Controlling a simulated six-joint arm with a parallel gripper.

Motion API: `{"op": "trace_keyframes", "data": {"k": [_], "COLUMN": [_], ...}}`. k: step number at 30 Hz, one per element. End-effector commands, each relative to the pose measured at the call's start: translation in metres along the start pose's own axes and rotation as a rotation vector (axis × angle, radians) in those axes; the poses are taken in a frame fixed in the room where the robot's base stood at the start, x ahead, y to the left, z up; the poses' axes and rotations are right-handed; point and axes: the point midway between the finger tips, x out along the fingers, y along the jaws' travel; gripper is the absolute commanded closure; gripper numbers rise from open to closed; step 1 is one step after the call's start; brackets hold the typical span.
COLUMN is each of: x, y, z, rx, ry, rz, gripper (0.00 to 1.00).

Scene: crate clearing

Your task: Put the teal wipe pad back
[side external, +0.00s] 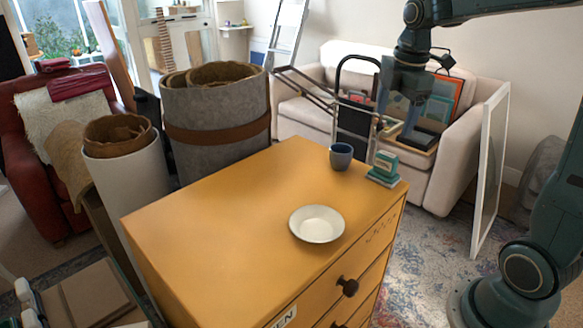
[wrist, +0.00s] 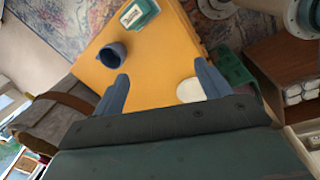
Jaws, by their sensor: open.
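A teal block with a pale front (side external: 385,160), which looks like the wipe pad, sits on a wider teal base (side external: 383,179) at the back right corner of the yellow cabinet top (side external: 240,205). In the wrist view a teal piece with a white label (wrist: 139,14) shows at the top; I cannot tell pad from base there. My gripper (side external: 398,118) hangs above and behind that corner, apart from the teal block.
A blue-grey mug (side external: 341,157) stands just left of the teal block, and shows in the wrist view (wrist: 112,54). A white bowl (side external: 316,224) sits nearer the front; the right finger partly covers it (wrist: 188,91). The left of the top is clear.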

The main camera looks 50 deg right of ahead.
Motion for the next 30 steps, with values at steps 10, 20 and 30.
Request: {"op": "trace_keyframes", "data": {"k": [10, 20, 30], "x": [-0.027, -0.031, -0.021], "y": [-0.072, -0.141, -0.19], "z": [-0.041, -0.06, -0.066], "rx": [0.402, 0.787, 1.093], "ry": [0.067, 0.199, 0.337], "rz": [0.119, 0.179, 0.173], "gripper": [0.24, 0.24, 0.24]}}
